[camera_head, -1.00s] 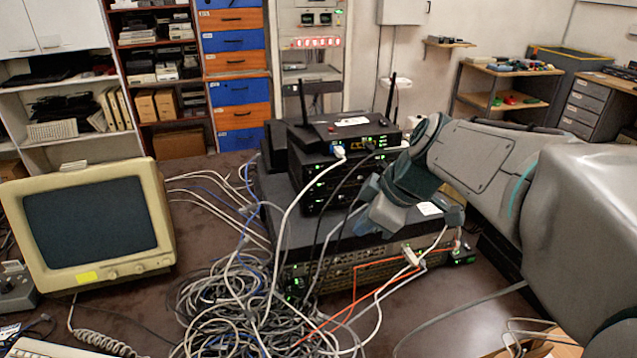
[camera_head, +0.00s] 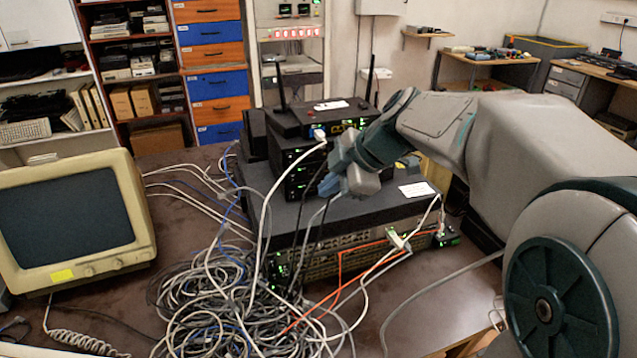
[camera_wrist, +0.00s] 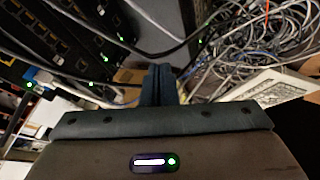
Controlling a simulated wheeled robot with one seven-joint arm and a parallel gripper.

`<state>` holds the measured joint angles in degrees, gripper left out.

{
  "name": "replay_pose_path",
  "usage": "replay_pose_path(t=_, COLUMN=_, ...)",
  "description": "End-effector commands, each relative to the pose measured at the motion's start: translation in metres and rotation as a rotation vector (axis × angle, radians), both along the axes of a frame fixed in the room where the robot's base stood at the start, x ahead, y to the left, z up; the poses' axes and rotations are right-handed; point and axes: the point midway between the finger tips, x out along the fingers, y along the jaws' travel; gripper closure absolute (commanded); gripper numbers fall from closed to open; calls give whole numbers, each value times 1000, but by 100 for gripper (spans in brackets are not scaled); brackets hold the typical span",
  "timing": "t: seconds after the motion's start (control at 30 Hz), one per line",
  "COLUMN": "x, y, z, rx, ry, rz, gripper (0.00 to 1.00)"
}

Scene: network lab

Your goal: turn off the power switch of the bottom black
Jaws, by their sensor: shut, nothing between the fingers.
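A stack of small black network boxes (camera_head: 296,160) stands on a wide, dark rack unit (camera_head: 400,205). The top box has two antennas and green lights. The lowest small black box (camera_head: 291,190) is partly hidden by cables and my gripper. My gripper (camera_head: 328,186) is in front of the stack's right side, above the wide unit, and looks shut and empty. In the wrist view its fingers (camera_wrist: 158,82) are together, pointing toward the black boxes (camera_wrist: 70,40) and dark cables. I cannot make out a power switch, nor tell whether the fingertips touch anything.
A large tangle of grey cables (camera_head: 215,300) lies in front of the rack unit. White and black cables hang down the stack's front. Orange cables (camera_head: 345,285) run at its front right. A beige monitor (camera_head: 75,225) stands at left. Bare table shows at front right.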

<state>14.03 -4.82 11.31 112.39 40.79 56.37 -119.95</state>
Motion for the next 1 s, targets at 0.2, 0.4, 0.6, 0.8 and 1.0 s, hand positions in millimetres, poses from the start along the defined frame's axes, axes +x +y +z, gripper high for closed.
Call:
replay_pose_path(t=0.2, x=15, y=24, z=-36, rx=1, ry=6, rz=2, gripper=100)
replay_pose_path(t=0.4, x=31, y=46, z=-70, rx=0, ry=5, rz=4, gripper=100)
replay_pose_path(t=0.6, x=56, y=51, z=-61, rx=1, ry=1, rz=1, gripper=100)
replay_pose_path(t=0.8, x=67, y=54, z=-61, rx=0, ry=1, rz=-1, gripper=100)
replay_pose_path(t=1.0, x=69, y=55, z=-61, rx=0, ry=1, rz=-1, gripper=100)
